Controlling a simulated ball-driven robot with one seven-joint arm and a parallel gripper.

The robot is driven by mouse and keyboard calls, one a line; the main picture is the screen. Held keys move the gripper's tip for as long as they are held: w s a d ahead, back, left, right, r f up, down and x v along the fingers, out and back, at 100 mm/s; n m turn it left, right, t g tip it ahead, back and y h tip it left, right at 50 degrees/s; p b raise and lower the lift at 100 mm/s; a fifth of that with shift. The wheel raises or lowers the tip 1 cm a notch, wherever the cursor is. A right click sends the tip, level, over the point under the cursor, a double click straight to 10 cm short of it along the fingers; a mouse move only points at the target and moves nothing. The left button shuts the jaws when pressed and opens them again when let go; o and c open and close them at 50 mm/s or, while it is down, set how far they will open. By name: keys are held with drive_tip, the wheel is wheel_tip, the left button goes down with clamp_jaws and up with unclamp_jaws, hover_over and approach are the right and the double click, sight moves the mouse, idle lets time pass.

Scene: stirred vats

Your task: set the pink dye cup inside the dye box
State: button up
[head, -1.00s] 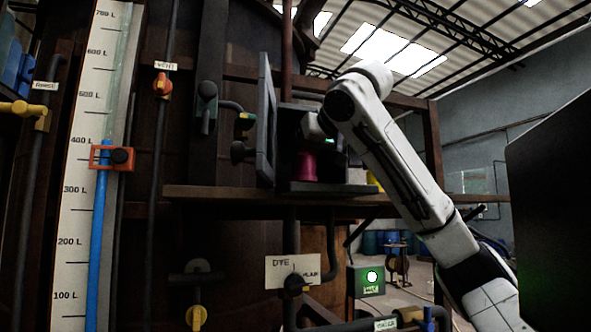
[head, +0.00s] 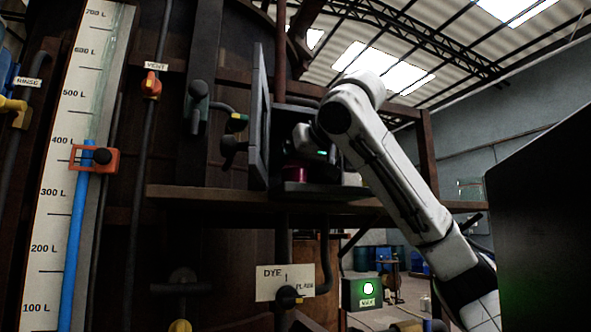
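The dye box (head: 318,189) is a grey box on the brown shelf, with its door (head: 261,118) swung open on the left side. The pink dye cup (head: 313,174) shows as a dark pink-red shape just above the box floor, within the box opening. Its upper part is hidden in shadow and by my gripper. My gripper (head: 304,158) reaches into the opening from the right, directly over the cup. Its fingers are too dark to make out, so I cannot tell whether they grip the cup or whether the cup touches the floor.
A small pale object (head: 351,180) stands on the shelf (head: 215,197) right of the cup. A DYE sign (head: 285,282) hangs below the shelf. A large dark panel (head: 545,220) fills the right edge.

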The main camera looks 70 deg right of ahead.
drive_tip(key=shift+o, duration=0.6)
drive_tip(key=shift+r, duration=0.1)
drive_tip(key=shift+r, duration=0.1)
drive_tip(key=b+v, duration=0.1)
drive_tip(key=v, duration=1.1)
